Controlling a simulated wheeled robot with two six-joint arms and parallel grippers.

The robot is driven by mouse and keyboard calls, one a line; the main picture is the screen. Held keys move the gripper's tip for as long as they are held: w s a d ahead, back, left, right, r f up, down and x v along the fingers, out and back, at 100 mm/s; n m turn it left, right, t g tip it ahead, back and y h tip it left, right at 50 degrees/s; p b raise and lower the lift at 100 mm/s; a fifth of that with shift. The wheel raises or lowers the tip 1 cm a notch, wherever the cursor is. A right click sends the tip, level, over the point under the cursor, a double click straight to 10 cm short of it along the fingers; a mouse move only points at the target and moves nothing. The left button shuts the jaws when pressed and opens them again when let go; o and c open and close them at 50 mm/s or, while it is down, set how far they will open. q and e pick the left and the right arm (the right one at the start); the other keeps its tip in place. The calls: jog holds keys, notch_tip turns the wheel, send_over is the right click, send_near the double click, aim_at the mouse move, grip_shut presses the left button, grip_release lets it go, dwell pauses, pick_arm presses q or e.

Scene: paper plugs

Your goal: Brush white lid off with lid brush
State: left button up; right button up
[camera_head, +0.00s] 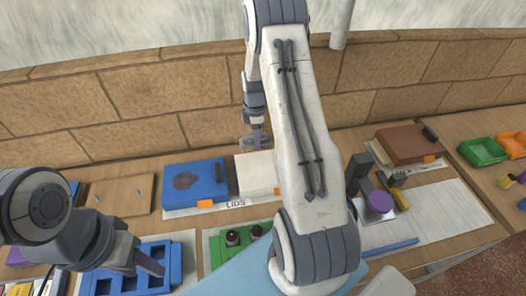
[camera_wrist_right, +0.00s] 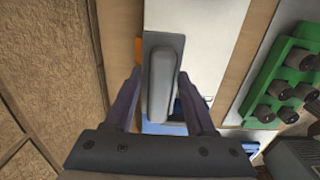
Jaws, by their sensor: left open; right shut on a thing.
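The white lid (camera_head: 256,172) lies at the back middle, right of the blue lid, partly hidden behind my right arm; its white surface fills the upper middle of the right wrist view (camera_wrist_right: 205,35). My right gripper (camera_head: 257,140) points down near its back edge. In the right wrist view, my right gripper (camera_wrist_right: 162,100) is shut on the lid brush (camera_wrist_right: 162,80), a grey bar on a darker plate between the purple fingers. I cannot tell whether the brush touches the lid. My left gripper (camera_head: 145,266) is open, low over the blue tray.
The blue lid (camera_head: 190,185) has a dark handle at its right edge. A brown lid (camera_head: 405,143) lies at the back right. A green tray with dark knobs (camera_head: 240,240) sits in front, also in the wrist view (camera_wrist_right: 290,80). A brick wall (camera_head: 140,105) stands close behind.

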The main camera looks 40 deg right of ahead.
jog(key=shift+r+p, duration=0.6)
jog(key=shift+r, duration=0.5)
